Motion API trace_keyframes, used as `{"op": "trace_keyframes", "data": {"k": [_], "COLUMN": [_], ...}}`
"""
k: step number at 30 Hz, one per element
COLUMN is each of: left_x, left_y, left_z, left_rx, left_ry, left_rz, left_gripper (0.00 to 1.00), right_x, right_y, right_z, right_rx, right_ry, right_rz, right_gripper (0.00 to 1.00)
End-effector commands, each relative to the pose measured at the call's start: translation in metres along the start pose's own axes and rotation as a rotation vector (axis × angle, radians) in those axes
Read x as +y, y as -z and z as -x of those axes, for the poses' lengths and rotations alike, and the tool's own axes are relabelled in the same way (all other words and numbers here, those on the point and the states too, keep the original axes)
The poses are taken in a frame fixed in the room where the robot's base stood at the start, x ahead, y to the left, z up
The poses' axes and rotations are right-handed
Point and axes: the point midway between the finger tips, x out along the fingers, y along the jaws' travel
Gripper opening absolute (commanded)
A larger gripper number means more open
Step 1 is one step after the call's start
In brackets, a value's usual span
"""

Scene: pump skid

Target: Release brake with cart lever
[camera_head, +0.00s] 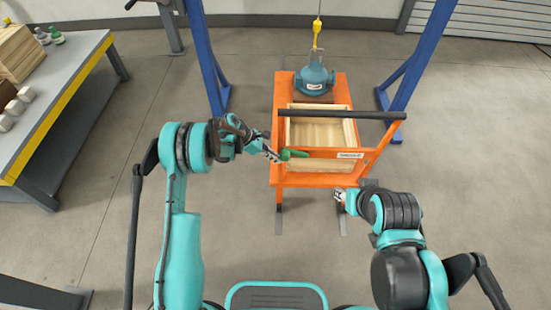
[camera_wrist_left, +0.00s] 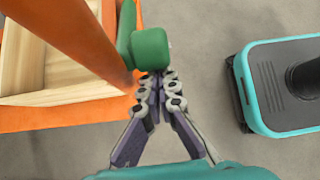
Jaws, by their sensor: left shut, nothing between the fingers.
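The orange cart (camera_head: 279,178) stands in the middle of the head view, with a black push bar (camera_head: 340,115) across its near side. A green lever (camera_head: 291,154) sticks out at the cart's near left side. My left gripper (camera_head: 274,155) is shut and empty, its fingertips right beside the lever's end. In the left wrist view the green lever knob (camera_wrist_left: 150,48) lies just beyond the closed fingertips (camera_wrist_left: 160,80); I cannot tell whether they touch. My right gripper (camera_head: 340,195) is low in front of the cart's near right corner; its finger state is too small to tell.
The cart carries a wooden crate (camera_head: 320,132) and a blue-green pump (camera_head: 314,78) under a yellow hook (camera_head: 317,30). Blue gantry legs (camera_head: 208,60) stand on both sides. A grey workbench (camera_head: 75,85) is at the left. The floor to the right is clear.

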Motion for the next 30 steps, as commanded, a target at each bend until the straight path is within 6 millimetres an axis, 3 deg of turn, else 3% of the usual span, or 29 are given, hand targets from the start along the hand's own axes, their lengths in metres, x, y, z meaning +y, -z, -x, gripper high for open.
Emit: {"op": "trace_keyframes", "data": {"k": [14, 30], "left_x": [0.000, -0.002], "left_y": [-0.010, -0.043], "left_z": [0.007, 0.022], "left_rx": [0.000, 0.000], "left_ry": [0.000, 0.001], "left_rz": [-0.001, 0.000], "left_gripper": [0.00, 0.00], "right_x": [0.000, 0.000], "right_y": [0.001, 0.004], "right_z": [0.001, 0.005], "right_rx": [0.000, 0.000], "right_ry": [0.000, 0.000], "right_rz": [0.000, 0.000], "right_gripper": [0.40, 0.40]}}
